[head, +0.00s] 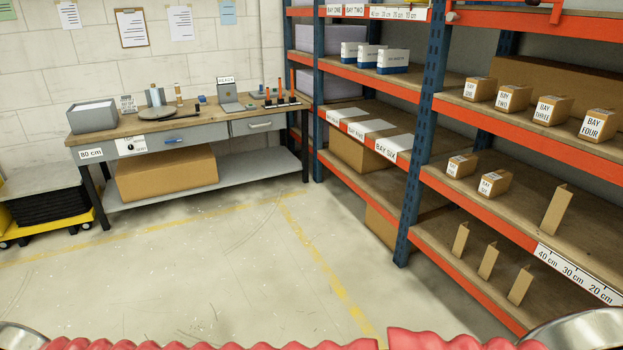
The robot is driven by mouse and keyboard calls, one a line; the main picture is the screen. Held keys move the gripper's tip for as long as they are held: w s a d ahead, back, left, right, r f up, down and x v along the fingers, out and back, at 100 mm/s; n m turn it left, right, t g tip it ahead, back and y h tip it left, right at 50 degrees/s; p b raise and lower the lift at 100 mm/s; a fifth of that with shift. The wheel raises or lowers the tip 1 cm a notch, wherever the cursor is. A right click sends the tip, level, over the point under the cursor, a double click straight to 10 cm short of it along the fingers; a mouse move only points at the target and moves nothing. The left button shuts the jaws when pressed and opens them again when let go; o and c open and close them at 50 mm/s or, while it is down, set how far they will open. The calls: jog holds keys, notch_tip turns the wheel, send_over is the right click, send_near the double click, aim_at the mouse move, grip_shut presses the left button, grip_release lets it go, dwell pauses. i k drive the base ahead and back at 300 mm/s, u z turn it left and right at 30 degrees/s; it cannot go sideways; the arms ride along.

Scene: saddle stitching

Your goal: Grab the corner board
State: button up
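Several upright angled tan cardboard strips that look like corner boards stand at the right in the head view. A tall one (556,210) stands on the shelf behind the 40, 30 and 20 cm label. Three shorter ones stand in a row on the shelf below: the left one (461,240), the middle one (487,262) and the right one (520,285). They stand apart from each other. I cannot tell which one the task means. My gripper is not recognisable in this view, so its state does not show.
The blue and orange rack (414,160) holds small labelled boxes (494,183) beside the tall board and more above. Its upright stands left of the boards. A workbench (190,128) is at the back, a yellow cart (85,222) at the left. The floor (190,270) between is clear.

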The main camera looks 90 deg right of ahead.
aim_at(562, 199)
jog(key=z, duration=1.6)
jog(key=k, duration=0.1)
jog(key=z, duration=2.9)
